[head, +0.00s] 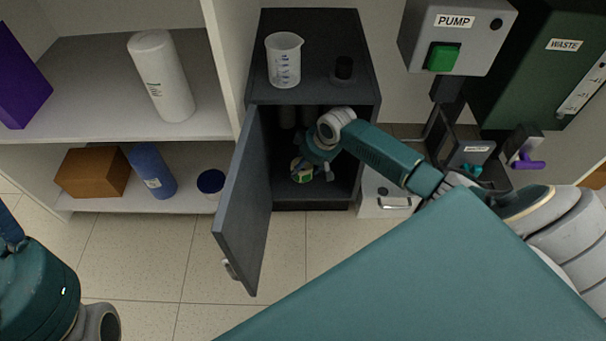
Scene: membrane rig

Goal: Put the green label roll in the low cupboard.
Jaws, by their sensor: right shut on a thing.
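The low cupboard (320,99) is dark grey, and its door (242,205) stands open to the left. My right arm reaches into the opening from the right. My right gripper (306,168) is inside the cupboard, shut on the green label roll (301,174), which shows a pale face and a green edge low in the opening. The gripper's fingers partly hide the roll. I cannot tell if the roll touches the cupboard floor. Other upright items stand in shadow at the back inside. Only my left arm shows at the lower left; its gripper is out of view.
A beaker (284,62) and a small black object (343,70) stand on the cupboard top. Shelves at left hold a white bottle (161,77), a brown box (93,172) and a blue bottle (152,171). The pump box (457,35) hangs at right. Floor in front is clear.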

